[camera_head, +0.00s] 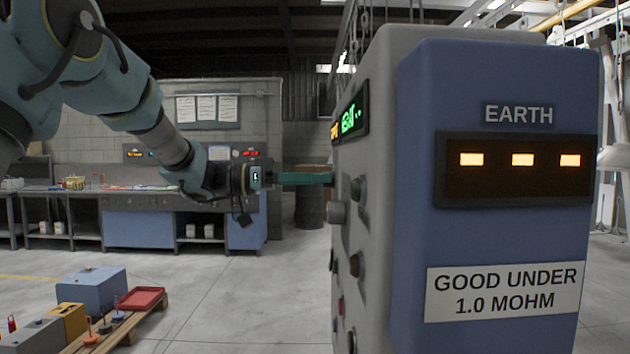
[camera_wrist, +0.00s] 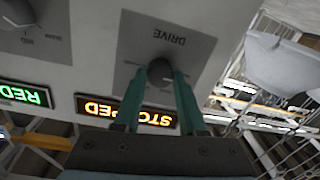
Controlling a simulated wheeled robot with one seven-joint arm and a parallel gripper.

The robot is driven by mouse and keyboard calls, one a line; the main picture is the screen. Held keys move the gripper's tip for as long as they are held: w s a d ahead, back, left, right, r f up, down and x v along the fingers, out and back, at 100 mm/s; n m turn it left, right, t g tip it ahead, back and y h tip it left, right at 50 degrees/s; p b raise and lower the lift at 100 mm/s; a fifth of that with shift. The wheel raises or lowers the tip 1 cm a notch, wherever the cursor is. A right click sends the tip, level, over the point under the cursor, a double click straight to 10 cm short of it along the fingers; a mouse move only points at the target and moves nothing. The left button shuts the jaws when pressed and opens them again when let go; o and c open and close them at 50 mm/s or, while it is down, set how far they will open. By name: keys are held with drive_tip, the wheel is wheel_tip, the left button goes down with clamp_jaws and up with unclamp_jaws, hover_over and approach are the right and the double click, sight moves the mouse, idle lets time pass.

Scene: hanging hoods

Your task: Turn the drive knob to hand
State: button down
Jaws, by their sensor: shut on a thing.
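The drive knob (camera_wrist: 160,72) is a dark round knob on a grey plate marked DRIVE, which appears upside down in the wrist view. My gripper (camera_wrist: 161,78) has its teal fingers on both sides of the knob and is shut on it. The knob's pointer and hand mark cannot be made out. In the head view my gripper (camera_head: 328,179) reaches in from the left to the control face of the blue and grey cabinet (camera_head: 415,240). The gripped knob is not clear there.
An orange STOPPED display (camera_wrist: 128,113) and a partly cut green display (camera_wrist: 24,94) sit beside the DRIVE plate. Another knob (camera_wrist: 18,12) is at the upper left. Several knobs and buttons line the cabinet face. A pallet (camera_head: 115,332) with boxes stands at lower left; the floor between is clear.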

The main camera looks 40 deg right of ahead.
drive_tip(key=shift+f+m+b, duration=0.1)
drive_tip(key=shift+m+b, duration=0.2)
drive_tip(key=shift+b, duration=0.05)
drive_tip(key=shift+w+d+f+n+g+y+b, duration=0.1)
drive_tip(key=shift+n+g+y+b, duration=0.25)
drive_tip(key=shift+n+b, duration=8.05)
drive_tip(key=shift+w+f+n+g+y+b, duration=0.1)
drive_tip(key=shift+n+g+y+b, duration=0.2)
drive_tip(key=shift+n+b, duration=8.1)
drive_tip(key=shift+n+p, duration=0.9)
drive_tip(key=shift+p, duration=0.2)
drive_tip(key=shift+r, duration=0.1)
